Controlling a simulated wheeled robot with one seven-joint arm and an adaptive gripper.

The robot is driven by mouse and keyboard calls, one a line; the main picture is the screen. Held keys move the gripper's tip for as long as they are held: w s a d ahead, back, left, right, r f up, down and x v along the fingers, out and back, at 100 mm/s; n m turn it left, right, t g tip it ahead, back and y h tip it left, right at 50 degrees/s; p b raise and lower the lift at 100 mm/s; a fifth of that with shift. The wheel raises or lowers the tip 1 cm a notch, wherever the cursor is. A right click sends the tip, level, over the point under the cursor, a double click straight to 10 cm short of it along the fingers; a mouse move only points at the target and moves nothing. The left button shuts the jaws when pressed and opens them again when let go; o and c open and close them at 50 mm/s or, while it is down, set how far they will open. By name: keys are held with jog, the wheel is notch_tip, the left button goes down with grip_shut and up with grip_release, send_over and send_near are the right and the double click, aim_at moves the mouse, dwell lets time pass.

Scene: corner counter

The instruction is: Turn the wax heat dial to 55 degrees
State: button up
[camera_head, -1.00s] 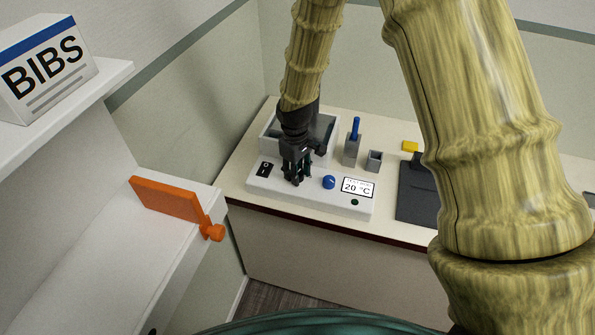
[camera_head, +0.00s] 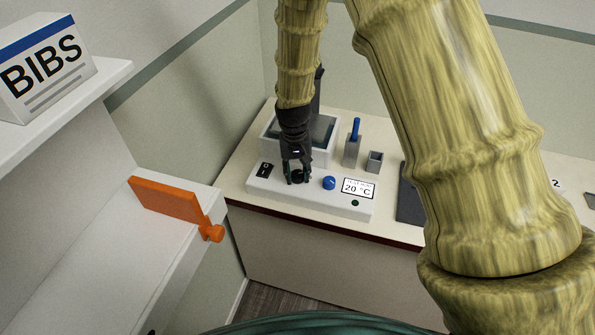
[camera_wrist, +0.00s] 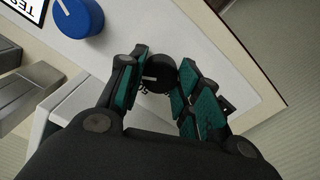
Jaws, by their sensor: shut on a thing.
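A white unit (camera_head: 262,187) on the counter has a front panel with a black dial and a blue dial (camera_head: 329,183). The display (camera_head: 358,188) reads 20 °C. My gripper (camera_head: 297,178) is lowered to the panel, left of the blue dial. In the wrist view the black dial (camera_wrist: 156,74) sits between the fingertips of my gripper (camera_wrist: 160,78), which are closed on it. A pale pointer line shows on its top, and its markings are mostly hidden. The blue dial also shows in the wrist view (camera_wrist: 77,18), apart from the fingers.
A black switch (camera_head: 265,170) is left of the gripper and a green button (camera_head: 355,203) is below the display. A basin (camera_head: 325,130) lies behind. A grey holder with a blue handle (camera_head: 355,130) and a small grey cup (camera_head: 374,161) stand to the right. An orange panel (camera_head: 165,199) is at left.

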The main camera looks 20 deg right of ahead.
aim_at(296, 174)
dwell(0.6)
jog(key=o, duration=1)
jog(key=shift+o, duration=0.2)
notch_tip(296, 174, up, 12)
jog(key=shift+a, duration=0.25)
